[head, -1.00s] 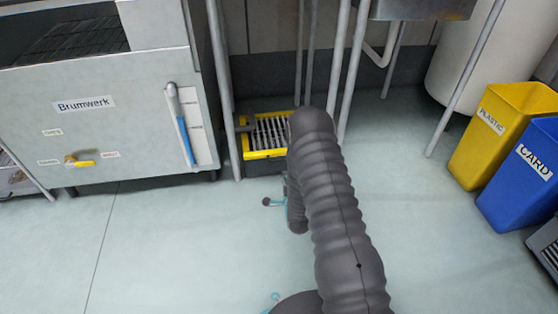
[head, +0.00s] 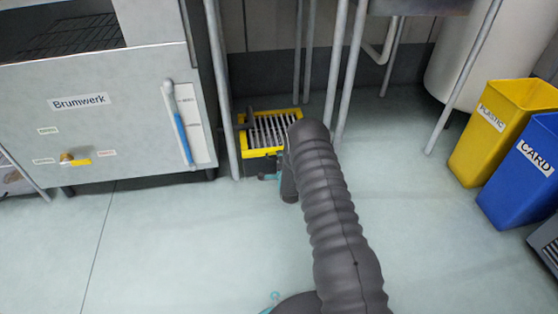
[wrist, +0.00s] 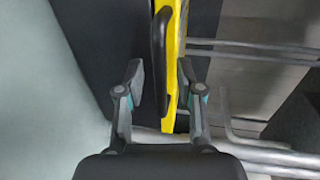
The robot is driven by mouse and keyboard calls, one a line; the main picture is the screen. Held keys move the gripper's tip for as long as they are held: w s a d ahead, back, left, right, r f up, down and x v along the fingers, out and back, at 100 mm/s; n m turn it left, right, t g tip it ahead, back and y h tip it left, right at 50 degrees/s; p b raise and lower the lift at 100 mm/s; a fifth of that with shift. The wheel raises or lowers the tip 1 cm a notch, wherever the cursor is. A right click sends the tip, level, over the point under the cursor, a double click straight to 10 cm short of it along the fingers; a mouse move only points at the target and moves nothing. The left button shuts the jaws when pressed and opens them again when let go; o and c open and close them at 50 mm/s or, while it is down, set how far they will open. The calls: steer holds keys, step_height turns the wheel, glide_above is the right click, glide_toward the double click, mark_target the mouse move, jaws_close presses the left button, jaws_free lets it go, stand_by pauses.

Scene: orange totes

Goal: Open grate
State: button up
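The grate (head: 272,130) sits low near the floor, with grey metal bars in a yellow frame. A dark handle (wrist: 159,58) shows upright in the wrist view, beside the yellow edge (wrist: 176,65) of the frame. My gripper (wrist: 161,85) is open; its two fingers stand on either side of the handle and the yellow edge in that view. A gap shows on both sides, and I cannot tell the depth between fingertips and handle. In the head view my gripper is by the front of the grate, mostly hidden by my arm.
A Brumwerk appliance (head: 110,125) stands left of the grate. Metal legs (head: 349,80) of a sink stand rise close by. Yellow (head: 497,130) and blue (head: 525,180) bins stand at the right. The floor in front is clear.

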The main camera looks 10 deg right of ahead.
steer(key=shift+w, duration=0.2)
jaws_close()
steer(key=shift+a, duration=0.15)
